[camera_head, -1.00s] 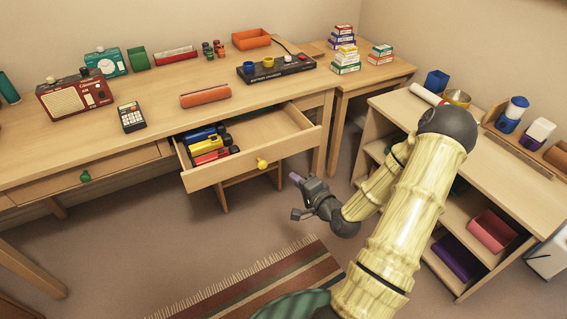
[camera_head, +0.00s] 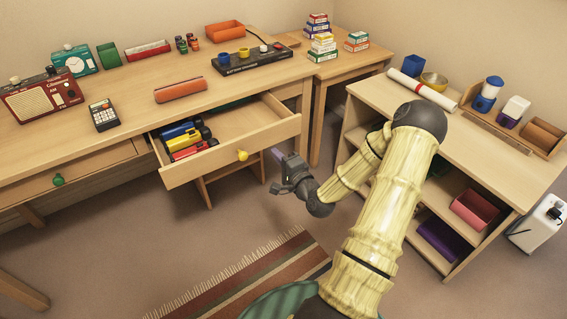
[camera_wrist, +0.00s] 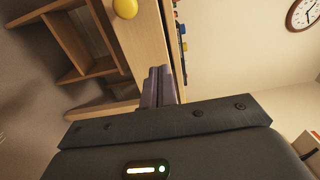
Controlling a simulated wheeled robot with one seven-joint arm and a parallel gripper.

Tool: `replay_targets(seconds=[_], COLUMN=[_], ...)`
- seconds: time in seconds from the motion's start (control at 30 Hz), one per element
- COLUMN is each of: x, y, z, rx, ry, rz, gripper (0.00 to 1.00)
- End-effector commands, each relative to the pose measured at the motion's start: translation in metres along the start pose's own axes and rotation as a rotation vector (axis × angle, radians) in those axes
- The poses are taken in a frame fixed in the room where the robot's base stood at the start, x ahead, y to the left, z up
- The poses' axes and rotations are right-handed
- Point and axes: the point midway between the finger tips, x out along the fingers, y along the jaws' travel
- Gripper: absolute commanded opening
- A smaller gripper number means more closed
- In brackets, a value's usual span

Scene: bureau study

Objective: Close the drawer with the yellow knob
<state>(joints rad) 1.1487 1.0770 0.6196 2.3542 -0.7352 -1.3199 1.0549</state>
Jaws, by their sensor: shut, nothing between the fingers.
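The drawer (camera_head: 214,167) with the yellow knob (camera_head: 242,155) is pulled out from the desk. Several coloured torch-like items (camera_head: 188,138) lie in its left part. My gripper (camera_head: 277,154) is shut and empty, just right of the knob near the drawer front's right end. In the wrist view the shut fingers (camera_wrist: 160,86) point at the drawer front (camera_wrist: 143,35), with the yellow knob (camera_wrist: 125,8) at the top. I cannot tell whether the fingertips touch the front.
Another drawer with a green knob (camera_head: 58,180) is shut at the left. A shelf unit (camera_head: 478,133) stands close to the right of my arm. A striped rug (camera_head: 255,274) lies on the floor. Open floor lies in front of the drawer.

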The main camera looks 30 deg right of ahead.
Motion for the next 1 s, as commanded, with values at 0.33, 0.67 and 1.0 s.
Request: replay_targets(seconds=[0.33, 0.67, 1.0], x=[0.062, 0.086, 0.086], y=[0.002, 0.0, 0.0], z=[0.001, 0.0, -0.001], rx=[-0.001, 0.001, 0.0], ry=[-0.001, 0.0, 0.001], rz=[-0.002, 0.001, 0.001], gripper=[0.0, 0.0, 0.0])
